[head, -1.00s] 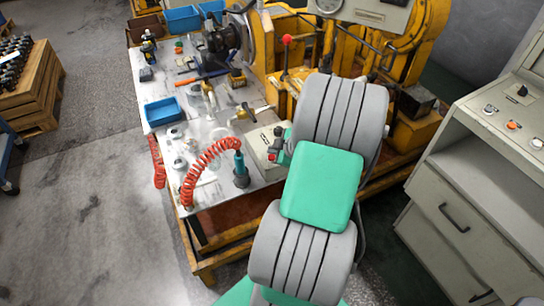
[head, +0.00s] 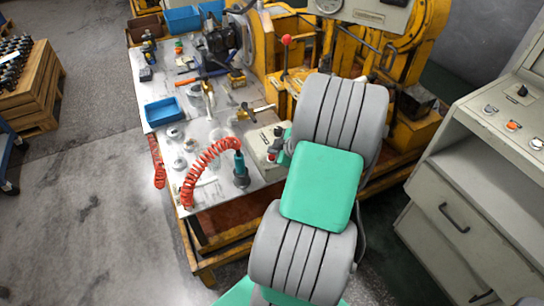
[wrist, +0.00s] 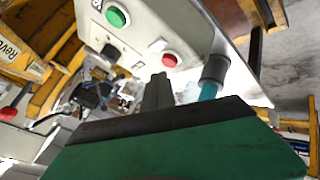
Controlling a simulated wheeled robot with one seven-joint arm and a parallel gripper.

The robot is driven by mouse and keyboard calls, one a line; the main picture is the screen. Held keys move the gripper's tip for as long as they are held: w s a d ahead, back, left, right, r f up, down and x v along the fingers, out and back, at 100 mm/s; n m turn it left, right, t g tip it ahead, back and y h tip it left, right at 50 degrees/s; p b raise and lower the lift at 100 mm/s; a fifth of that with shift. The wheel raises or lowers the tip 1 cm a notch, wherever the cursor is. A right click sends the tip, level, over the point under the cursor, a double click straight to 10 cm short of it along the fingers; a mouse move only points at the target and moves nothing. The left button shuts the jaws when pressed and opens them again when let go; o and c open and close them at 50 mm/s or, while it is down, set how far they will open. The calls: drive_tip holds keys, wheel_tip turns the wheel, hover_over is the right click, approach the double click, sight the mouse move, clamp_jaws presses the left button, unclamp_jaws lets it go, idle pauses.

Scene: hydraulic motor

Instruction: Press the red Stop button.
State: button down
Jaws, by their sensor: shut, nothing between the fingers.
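The red button (wrist: 169,60) is on a pale control box (wrist: 185,22) in the wrist view. A green button (wrist: 117,16) and a black knob (wrist: 110,52) sit on the same box. My gripper (wrist: 158,82) is shut and empty, its tips just below the red button in the picture. I cannot tell whether they touch it. In the head view the box (head: 256,146) stands at the right edge of the table, and my gripper (head: 277,146) is over its right side. My arm hides part of the box there.
The table (head: 215,190) holds a coiled red hose (head: 205,160), a blue bin (head: 161,112) and several tools. Yellow machinery (head: 415,55) stands behind. A grey cabinet (head: 470,200) with buttons is at right.

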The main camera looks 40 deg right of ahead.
sight(273, 158)
drive_tip(key=shift+f+b, duration=0.4)
drive_tip(key=shift+b, duration=0.3)
drive_tip(key=shift+f+b, duration=0.4)
drive_tip(key=shift+b, duration=0.1)
idle(0.5)
idle(0.4)
drive_tip(key=shift+r+p, duration=0.3)
drive_tip(key=shift+r, duration=0.5)
drive_tip(key=shift+r+p, duration=1.15)
drive_tip(key=shift+r, duration=1.35)
